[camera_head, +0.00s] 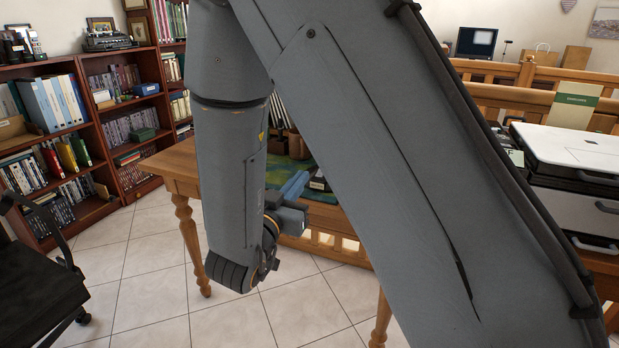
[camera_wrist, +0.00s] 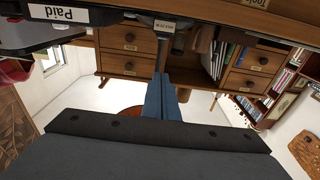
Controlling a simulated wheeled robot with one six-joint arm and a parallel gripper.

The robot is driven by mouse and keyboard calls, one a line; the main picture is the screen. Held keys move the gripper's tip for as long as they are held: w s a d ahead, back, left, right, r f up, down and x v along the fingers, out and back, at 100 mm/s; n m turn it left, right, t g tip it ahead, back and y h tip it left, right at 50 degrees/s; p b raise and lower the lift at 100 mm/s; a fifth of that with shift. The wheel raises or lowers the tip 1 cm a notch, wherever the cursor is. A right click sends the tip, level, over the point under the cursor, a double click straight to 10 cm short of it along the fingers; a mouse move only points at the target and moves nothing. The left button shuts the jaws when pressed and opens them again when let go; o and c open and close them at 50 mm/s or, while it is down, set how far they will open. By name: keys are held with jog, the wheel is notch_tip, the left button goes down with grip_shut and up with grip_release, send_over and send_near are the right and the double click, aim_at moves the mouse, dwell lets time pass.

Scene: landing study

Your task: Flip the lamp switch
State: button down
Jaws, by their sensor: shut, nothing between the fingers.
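My gripper (camera_head: 297,184) shows in the head view at the front edge of the wooden desk (camera_head: 176,163), partly behind my arm. In the wrist view my gripper (camera_wrist: 165,75) has its blue fingers together and empty. They point at a small pale tag (camera_wrist: 165,26) near the top, whose upside-down letters seem to read "LAMP SW". A narrow dark strip (camera_wrist: 161,52) runs between the tag and the fingertips; I cannot tell whether it is part of the switch. The fingertips look apart from the tag. No lamp and no switch lever can be made out.
Bookcases (camera_head: 90,62) line the left wall, with a dark chair (camera_head: 32,262) before them. A white case (camera_head: 575,147) stands at the right. Tiled floor lies open left of the desk.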

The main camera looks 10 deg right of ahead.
jog(key=x, duration=0.9)
jog(key=shift+w+d, duration=0.1)
jog(key=shift+d, duration=0.05)
jog(key=shift+w+d+f+b, duration=0.1)
jog(key=shift+w+f, duration=0.1)
jog(key=shift+f, duration=0.45)
jog(key=shift+w+d+f+b, duration=0.15)
jog(key=shift+f, duration=0.5)
jog(key=shift+w+d+f+b, duration=0.1)
jog(key=shift+w+f, duration=0.1)
jog(key=shift+f, duration=0.45)
